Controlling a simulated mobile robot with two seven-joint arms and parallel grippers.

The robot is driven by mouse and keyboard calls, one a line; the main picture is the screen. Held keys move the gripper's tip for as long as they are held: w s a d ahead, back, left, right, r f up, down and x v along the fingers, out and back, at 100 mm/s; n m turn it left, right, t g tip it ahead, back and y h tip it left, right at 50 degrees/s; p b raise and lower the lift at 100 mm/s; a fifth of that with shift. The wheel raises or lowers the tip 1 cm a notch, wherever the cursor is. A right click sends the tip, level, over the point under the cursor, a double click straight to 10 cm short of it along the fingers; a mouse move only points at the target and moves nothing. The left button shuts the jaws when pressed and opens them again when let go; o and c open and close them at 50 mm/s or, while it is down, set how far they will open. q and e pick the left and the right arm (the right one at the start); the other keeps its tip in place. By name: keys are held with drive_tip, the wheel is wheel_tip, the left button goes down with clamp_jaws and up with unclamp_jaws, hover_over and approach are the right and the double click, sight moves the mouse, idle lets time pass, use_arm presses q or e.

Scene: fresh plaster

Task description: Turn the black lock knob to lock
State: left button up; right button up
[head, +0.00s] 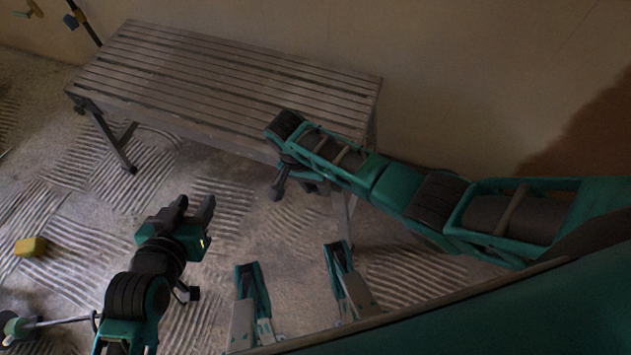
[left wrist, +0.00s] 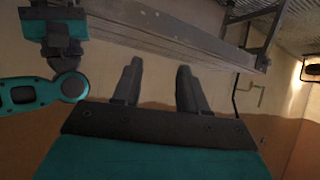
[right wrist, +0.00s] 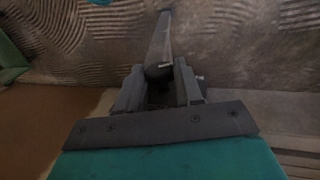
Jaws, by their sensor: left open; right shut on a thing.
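A folding slatted bench (head: 230,80) stands by the wall. My right gripper (right wrist: 160,82) is shut on a dark round part at the head of a bench leg (right wrist: 159,40). This part looks like the black lock knob (right wrist: 158,71), mostly hidden between the fingers; its turn cannot be read. In the head view my right arm reaches under the bench's near right end, and the knob cannot be made out there. My left gripper (head: 196,207) is open and empty, in front of the bench and apart from it. Its two spread fingers show in the left wrist view (left wrist: 158,72).
A yellow block (head: 31,246) lies on the grooved plaster floor at the left. A tool with a long handle (head: 50,322) is at the lower left. A dark pole (head: 85,22) leans near the back wall. The floor between my left gripper and the bench is clear.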

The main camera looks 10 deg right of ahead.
drive_tip(key=shift+s+d+r+t+y+p, duration=0.1)
drive_tip(key=shift+s+r+t+y+p, duration=0.2)
drive_tip(key=shift+p, duration=0.8)
drive_tip(key=shift+d+r+y+p, duration=0.1)
drive_tip(key=shift+y+p, duration=0.4)
drive_tip(key=shift+p, duration=0.2)
drive_tip(key=t+y+p, duration=0.2)
drive_tip(key=p, duration=0.1)
drive_tip(key=shift+d+f, duration=0.15)
drive_tip(key=shift+f, duration=0.05)
drive_tip(key=shift+d+f+t+y+p, duration=0.1)
drive_tip(key=shift+f+t+y+p, duration=0.05)
drive_tip(key=shift+t+y+p, duration=0.55)
drive_tip(key=shift+y, duration=0.3)
drive_tip(key=o, duration=1)
drive_tip(key=shift+o, duration=0.2)
